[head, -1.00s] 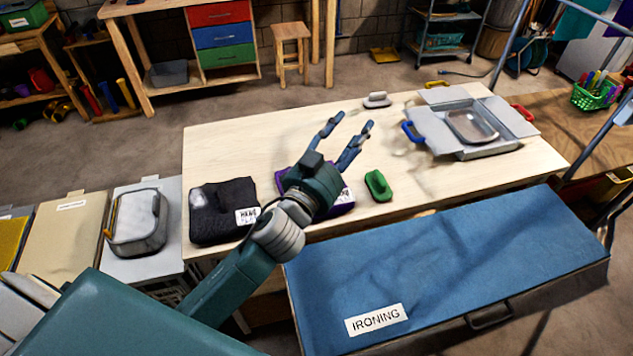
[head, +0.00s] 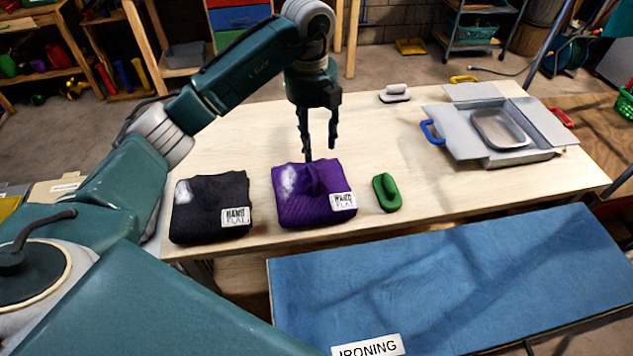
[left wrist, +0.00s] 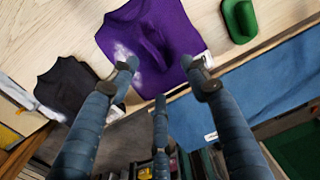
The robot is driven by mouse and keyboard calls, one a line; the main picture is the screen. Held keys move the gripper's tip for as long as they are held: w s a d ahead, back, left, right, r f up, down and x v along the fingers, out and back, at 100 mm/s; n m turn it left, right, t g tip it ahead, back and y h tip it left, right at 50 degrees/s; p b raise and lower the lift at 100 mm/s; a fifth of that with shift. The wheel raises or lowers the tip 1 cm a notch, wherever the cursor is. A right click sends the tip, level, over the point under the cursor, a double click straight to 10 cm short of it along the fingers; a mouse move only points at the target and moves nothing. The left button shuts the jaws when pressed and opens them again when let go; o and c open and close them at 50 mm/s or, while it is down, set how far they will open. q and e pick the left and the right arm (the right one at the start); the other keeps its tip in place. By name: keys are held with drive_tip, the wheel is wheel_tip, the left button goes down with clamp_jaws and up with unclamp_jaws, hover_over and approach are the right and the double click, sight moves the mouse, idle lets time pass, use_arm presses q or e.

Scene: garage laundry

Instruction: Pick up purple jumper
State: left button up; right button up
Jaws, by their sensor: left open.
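The purple jumper (head: 312,195) lies folded on the wooden table, with a white patch on its left and a white label at its lower right. It also shows in the left wrist view (left wrist: 150,45). My left gripper (head: 319,155) points down above the back edge of the jumper, open and empty. In the left wrist view its fingers (left wrist: 160,85) are spread, with the jumper beyond the fingertips. I cannot tell the exact height of the gap. My right gripper is not in view.
A folded black jumper (head: 208,208) lies left of the purple one, and a green brush (head: 387,192) lies right. A grey box with open flaps (head: 462,135) and a white brush (head: 394,93) stand farther back. The blue ironing surface (head: 440,275) is in front.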

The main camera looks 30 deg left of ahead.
use_arm(q)
drive_tip(key=p, duration=0.2)
hover_over(310, 173)
wheel_tip(310, 173, down, 5)
drive_tip(key=shift+s+r, duration=0.1)
drive_tip(key=shift+f+p, duration=0.3)
drive_tip(key=shift+f, duration=0.35)
wheel_tip(310, 173, down, 4)
drive_tip(key=shift+r+p, duration=0.25)
drive_tip(key=shift+p, duration=0.55)
drive_tip(key=shift+f, duration=0.35)
drive_tip(key=shift+r, duration=0.1)
clamp_jaws()
